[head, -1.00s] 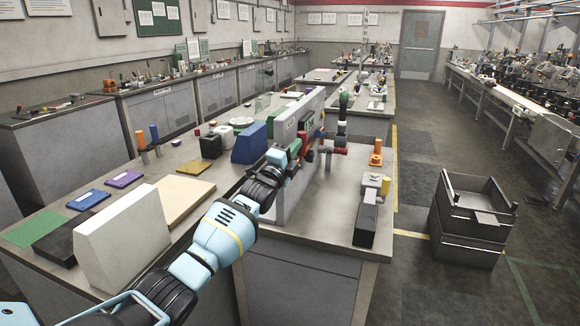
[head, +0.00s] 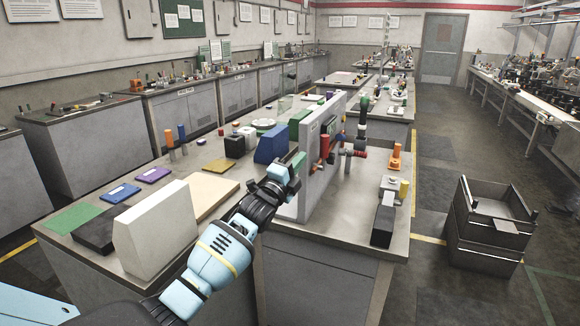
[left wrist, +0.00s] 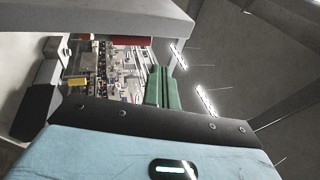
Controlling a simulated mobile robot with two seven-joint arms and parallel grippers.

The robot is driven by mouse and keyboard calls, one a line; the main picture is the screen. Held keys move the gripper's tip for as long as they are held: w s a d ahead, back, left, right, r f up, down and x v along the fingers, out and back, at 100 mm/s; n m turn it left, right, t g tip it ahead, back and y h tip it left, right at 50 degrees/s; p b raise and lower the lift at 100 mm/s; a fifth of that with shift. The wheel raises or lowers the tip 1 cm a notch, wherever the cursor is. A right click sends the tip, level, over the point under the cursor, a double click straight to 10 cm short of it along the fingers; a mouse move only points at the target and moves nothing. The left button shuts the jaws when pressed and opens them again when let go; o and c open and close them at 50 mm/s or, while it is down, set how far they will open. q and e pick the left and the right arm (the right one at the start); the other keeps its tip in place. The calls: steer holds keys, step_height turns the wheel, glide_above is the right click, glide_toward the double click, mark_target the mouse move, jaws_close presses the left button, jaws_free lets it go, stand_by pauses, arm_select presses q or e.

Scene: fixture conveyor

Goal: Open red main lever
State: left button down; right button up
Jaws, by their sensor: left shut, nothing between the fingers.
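A grey upright panel (head: 312,180) stands on the near bench. A red upright lever (head: 325,147) shows at its near face, with a dark display above it. My left gripper (head: 298,160) is just left of the panel's near edge, apart from the red lever. Its greenish fingers are together and hold nothing. In the left wrist view the green fingers (left wrist: 162,86) show side by side, and a red bar (left wrist: 129,40) lies under a grey edge; I cannot tell if it is the lever. My right gripper is not in view.
Red and grey pipe fittings (head: 352,151) and a dark green column (head: 364,118) stand right of the panel. A blue block (head: 271,145) and a white wedge-shaped block (head: 155,230) stand left. A black box (head: 383,222) lies at the right; the bench front between is clear.

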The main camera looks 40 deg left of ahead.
arm_select(q)
steer(key=shift+s+d, duration=0.1)
steer(key=shift+s, duration=1.75)
steer(key=shift+f, duration=0.1)
steer(key=s+d+f+n+g+h, duration=0.15)
steer(key=s+d+f, duration=0.3)
steer(key=f, duration=0.55)
steer(key=s+d+f+n+g, duration=0.35)
steer(key=s+f, duration=0.25)
steer(key=f, duration=0.4)
steer(key=s+d+f+n+g, duration=0.2)
steer(key=s+d+f, duration=0.3)
steer(key=f, duration=0.5)
steer(key=s+d+f+n+g, duration=0.2)
steer(key=s+d+f+n, duration=0.1)
steer(key=s, duration=0.6)
steer(key=s+d+f+n+g, duration=0.2)
steer(key=s+f, duration=0.3)
steer(key=s, duration=0.5)
steer(key=s+d+f+n+g, duration=0.2)
steer(key=s+d+f+n, duration=0.2)
steer(key=s, duration=0.6)
steer(key=shift+s+d+f+n+h, duration=0.25)
steer(key=shift+d+n+h, duration=0.1)
steer(key=shift+h, duration=0.1)
